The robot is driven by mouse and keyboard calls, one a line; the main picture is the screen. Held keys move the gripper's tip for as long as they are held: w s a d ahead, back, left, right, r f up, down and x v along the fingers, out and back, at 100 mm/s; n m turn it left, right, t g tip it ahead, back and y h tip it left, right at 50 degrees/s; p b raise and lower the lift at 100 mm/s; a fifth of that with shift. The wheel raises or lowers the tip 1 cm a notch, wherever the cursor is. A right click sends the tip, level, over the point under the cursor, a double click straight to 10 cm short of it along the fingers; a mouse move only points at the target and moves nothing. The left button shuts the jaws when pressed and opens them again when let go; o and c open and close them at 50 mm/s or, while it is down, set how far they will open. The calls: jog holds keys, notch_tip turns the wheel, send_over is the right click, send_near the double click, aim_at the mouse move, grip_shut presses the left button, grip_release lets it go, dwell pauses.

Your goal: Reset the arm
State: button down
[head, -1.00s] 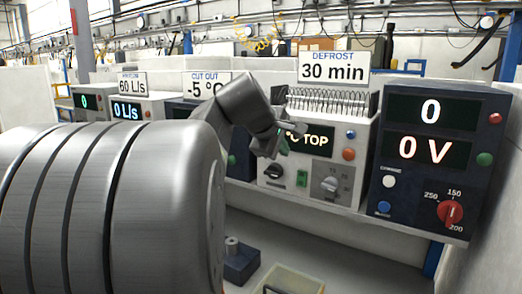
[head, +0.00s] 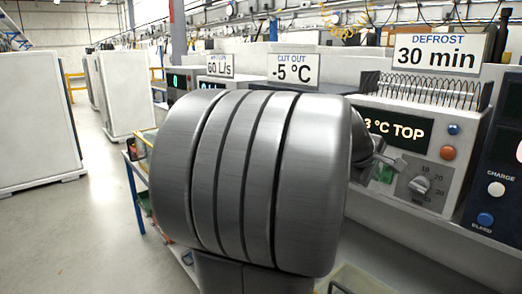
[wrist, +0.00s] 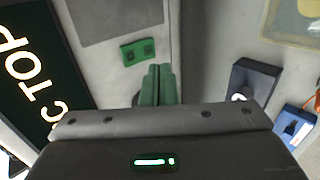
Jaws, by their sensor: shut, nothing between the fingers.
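My gripper shows in the wrist view as two green fingers (wrist: 158,84), pressed together with nothing between them. They point toward a light grey panel with a green rocker switch (wrist: 138,52); I cannot tell the distance to it. In the head view my large grey arm link fills the middle and hides most of the gripper. Only a small grey part of my arm's end shows at its right edge, in front of the defrost unit (head: 440,190). This unit has a display (head: 392,128) reading "3 °C TOP", an orange button (head: 447,153) and a grey knob (head: 420,185).
A dark panel with a blue button (head: 485,219) stands at the far right. In the wrist view, a dark block (wrist: 252,80), a blue object (wrist: 294,120) and a pale tray (wrist: 292,40) lie on the bench. Open floor (head: 95,220) and white cabinets (head: 35,120) are at left.

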jog(key=shift+v, duration=2.05)
jog(key=shift+s+a+f, duration=0.1)
jog(key=shift+s+a, duration=0.05)
jog(key=shift+s, duration=0.05)
jog(key=shift+w, duration=0.1)
